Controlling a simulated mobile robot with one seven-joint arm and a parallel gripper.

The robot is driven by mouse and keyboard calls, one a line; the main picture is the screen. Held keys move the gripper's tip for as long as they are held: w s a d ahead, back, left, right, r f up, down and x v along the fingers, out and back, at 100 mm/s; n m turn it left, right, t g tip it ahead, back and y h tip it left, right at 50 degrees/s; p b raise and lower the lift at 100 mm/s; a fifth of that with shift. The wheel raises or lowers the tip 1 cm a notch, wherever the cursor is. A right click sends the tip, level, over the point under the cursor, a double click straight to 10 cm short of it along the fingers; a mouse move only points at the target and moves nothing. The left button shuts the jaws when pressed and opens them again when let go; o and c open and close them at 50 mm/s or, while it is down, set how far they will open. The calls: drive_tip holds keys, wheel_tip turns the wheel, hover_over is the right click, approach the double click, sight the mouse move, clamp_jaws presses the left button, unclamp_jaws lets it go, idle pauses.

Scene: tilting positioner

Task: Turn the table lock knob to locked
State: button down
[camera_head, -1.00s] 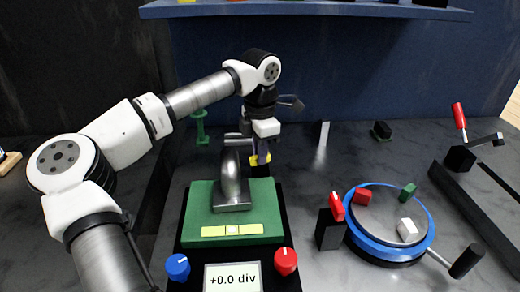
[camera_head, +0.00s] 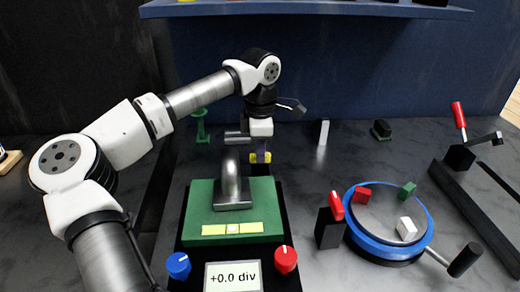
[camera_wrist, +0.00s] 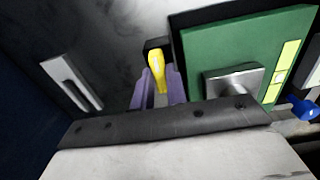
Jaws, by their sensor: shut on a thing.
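A yellow knob (camera_wrist: 158,72) on a dark block sits behind the green table (camera_wrist: 205,42). In the wrist view it lies between the purple fingers of my gripper (camera_wrist: 158,88). In the head view my gripper (camera_head: 261,157) points down behind the table, and parts of the yellow knob (camera_head: 253,157) show beside the fingers. My gripper is shut on the knob. The green table (camera_head: 200,215) carries a grey metal post and a yellow-green level strip (camera_head: 232,229). I see no lock marking.
In front are a blue knob (camera_head: 178,265), a red knob (camera_head: 285,259) and a display (camera_head: 233,278) reading +0.0 div. A blue-rimmed turntable (camera_head: 428,240) with small blocks stands right. A black rail with a red-handled lever (camera_head: 459,115) is at far right.

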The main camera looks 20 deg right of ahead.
drive_tip(key=c, duration=1.4)
unclamp_jaws()
wheel_tip(320, 180, up, 14)
drive_tip(key=b, duration=0.1)
drive_tip(key=shift+s+f, duration=0.15)
